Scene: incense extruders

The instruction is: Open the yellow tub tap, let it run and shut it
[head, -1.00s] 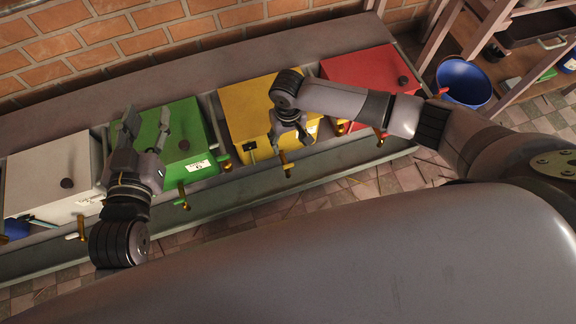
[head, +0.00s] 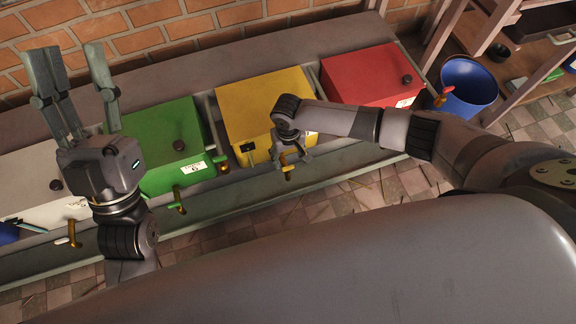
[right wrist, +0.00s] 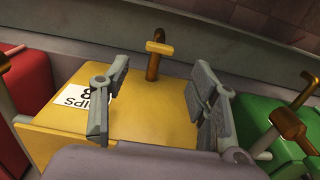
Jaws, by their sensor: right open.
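The yellow tub (head: 262,95) stands between the green and red tubs in the head view. Its brass tap (head: 288,172) sticks out at the front; in the right wrist view the tap (right wrist: 154,66) shows a yellow cross handle (right wrist: 160,48) on top. My right gripper (head: 292,154) is open just above and behind this tap. In the right wrist view its two fingers (right wrist: 160,72) are spread on either side of the line to the tap, with nothing between them. My left gripper (head: 72,52) is open and empty, raised at the left over the white and green tubs.
The green tub (head: 165,135), red tub (head: 365,75) and white tub (head: 25,180) have their own taps. A trough edge runs along the front. A blue bucket (head: 468,85) and wooden shelving stand at the right. A brick wall (head: 160,38) is behind.

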